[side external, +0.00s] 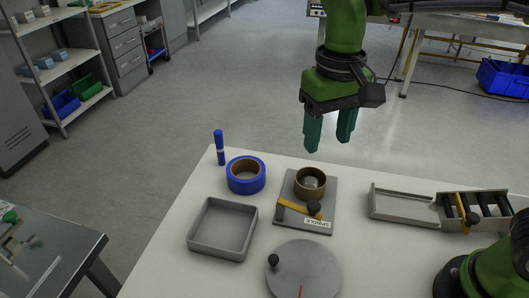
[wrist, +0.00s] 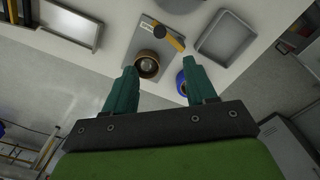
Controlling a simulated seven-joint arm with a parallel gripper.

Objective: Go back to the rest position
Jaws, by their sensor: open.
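My gripper (side external: 328,132) is green with teal fingers. It hangs in the air above and behind the far side of the white table (side external: 168,262) in the side external view. Its fingers are apart with nothing between them. In the wrist view my gripper (wrist: 163,90) also shows open and empty. A brown ring-shaped roll core (side external: 310,183) sits on the grey spindle plate (side external: 327,211), which has a yellow lever with a black knob. The core also shows in the wrist view (wrist: 147,65), beyond the fingertips and apart from them.
A blue tape roll (side external: 246,175) and an upright blue marker (side external: 220,148) stand at the far left. A grey tray (side external: 223,229), a round grey disc with a black knob (side external: 304,270), and a grey channel with a slotted rack (side external: 404,205) occupy the table. Air around my gripper is clear.

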